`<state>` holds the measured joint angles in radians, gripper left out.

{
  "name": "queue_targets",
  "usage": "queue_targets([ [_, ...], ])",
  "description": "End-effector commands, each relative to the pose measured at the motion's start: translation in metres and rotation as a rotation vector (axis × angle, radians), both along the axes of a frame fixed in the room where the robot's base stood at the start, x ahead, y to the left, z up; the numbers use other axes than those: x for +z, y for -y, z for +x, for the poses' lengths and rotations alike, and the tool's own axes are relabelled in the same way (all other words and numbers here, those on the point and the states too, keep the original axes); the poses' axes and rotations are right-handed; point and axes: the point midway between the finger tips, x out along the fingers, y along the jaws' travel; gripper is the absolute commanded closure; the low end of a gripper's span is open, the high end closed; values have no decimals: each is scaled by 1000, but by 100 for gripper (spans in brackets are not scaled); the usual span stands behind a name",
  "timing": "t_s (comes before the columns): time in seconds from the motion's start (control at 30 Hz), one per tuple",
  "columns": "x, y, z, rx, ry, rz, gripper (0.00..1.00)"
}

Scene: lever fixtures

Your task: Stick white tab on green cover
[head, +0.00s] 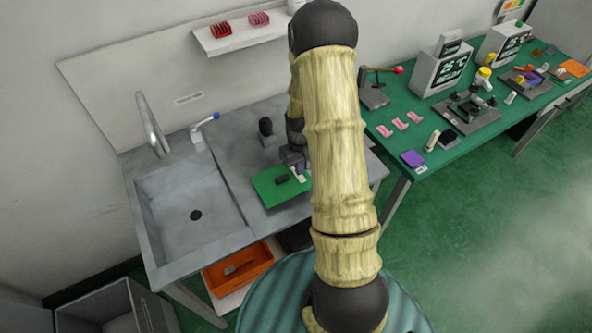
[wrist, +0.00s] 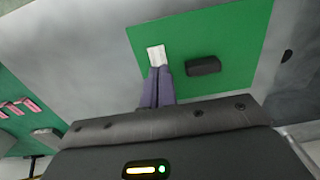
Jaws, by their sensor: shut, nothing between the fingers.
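The green cover (head: 268,191) lies flat on the grey counter beside the sink; it also shows in the wrist view (wrist: 225,35). A black block like a handle (wrist: 203,66) sits on it. The white tab (wrist: 156,55) lies on the green cover near its edge, just beyond my fingertips. My gripper (wrist: 160,70) is shut and empty, its purple fingers pointing at the tab. In the head view my gripper (head: 299,170) is over the right side of the cover, partly hidden by my arm. I cannot tell whether the fingertips touch the tab.
The sink (head: 194,213) with its tap (head: 152,125) is to the left. A blue-tipped lever (head: 205,127) and a dark upright knob (head: 266,130) stand behind the cover. A green table (head: 412,140) to the right holds pink pieces, displays and fixtures. A wall shelf (head: 245,33) hangs above.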

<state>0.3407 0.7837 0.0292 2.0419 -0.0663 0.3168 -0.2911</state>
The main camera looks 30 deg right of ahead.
Motion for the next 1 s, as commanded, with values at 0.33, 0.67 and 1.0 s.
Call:
queue_targets([
  [0.33, -1, 0, 0, 0, 0, 0, 100],
  [0.67, -7, 0, 0, 0, 0, 0, 100],
  [1.0, -12, 0, 0, 0, 0, 0, 100],
])
